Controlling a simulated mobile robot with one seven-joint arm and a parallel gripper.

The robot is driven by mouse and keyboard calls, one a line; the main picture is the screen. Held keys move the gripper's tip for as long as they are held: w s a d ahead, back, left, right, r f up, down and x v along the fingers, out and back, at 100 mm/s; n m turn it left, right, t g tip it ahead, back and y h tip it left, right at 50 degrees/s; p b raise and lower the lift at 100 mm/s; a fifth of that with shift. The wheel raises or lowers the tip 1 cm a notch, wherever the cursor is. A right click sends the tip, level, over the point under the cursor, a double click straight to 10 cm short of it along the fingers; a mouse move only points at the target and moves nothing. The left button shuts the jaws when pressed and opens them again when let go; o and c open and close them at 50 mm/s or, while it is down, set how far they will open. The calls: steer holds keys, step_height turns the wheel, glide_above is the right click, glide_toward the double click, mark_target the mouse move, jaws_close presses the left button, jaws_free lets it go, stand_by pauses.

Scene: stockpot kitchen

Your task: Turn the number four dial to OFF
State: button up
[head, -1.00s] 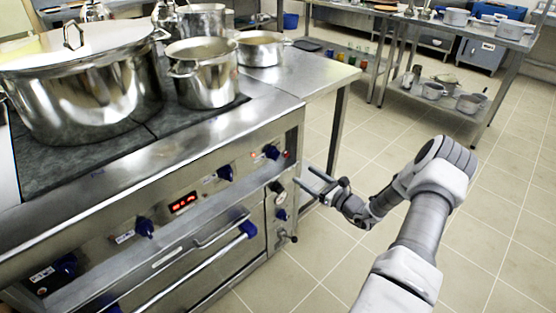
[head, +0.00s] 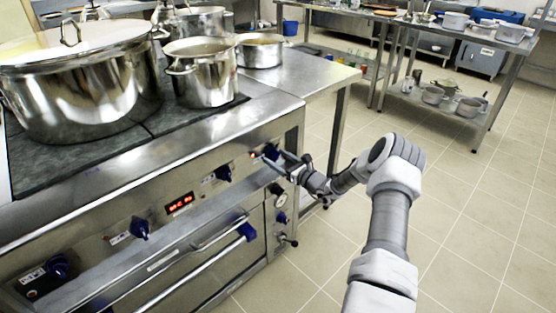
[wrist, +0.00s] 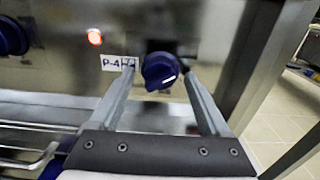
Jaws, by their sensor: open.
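The number four dial is a dark blue knob at the right end of the stove's front panel. In the wrist view the dial (wrist: 161,70) sits beside a white label (wrist: 117,63) that reads P-4, its white line slanting slightly up to the right. In the head view the dial (head: 271,152) is partly covered by my gripper (head: 277,160). My gripper is open, and its two fingers (wrist: 158,82) lie on either side of the dial. I cannot tell whether they touch it.
Other blue dials (head: 224,172) line the panel, with a red display (head: 180,203) between them. An oven handle (head: 200,267) and a lower valve (head: 288,240) stick out below. Pots, including a large stockpot (head: 85,95), stand on the stove. The tiled floor (head: 470,240) at right is clear.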

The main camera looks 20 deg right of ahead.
jaws_close()
stand_by(0.3)
steer(key=shift+n, duration=0.3)
steer(key=n+b, duration=0.1)
steer(key=n, duration=0.4)
steer(key=shift+f+n, duration=0.1)
steer(key=shift+n, duration=0.2)
steer(key=n+b, duration=0.1)
steer(key=n, duration=0.3)
steer(key=shift+d+n+b, duration=0.1)
steer(key=shift+n+b, duration=0.2)
steer(key=shift+b, duration=0.05)
jaws_free()
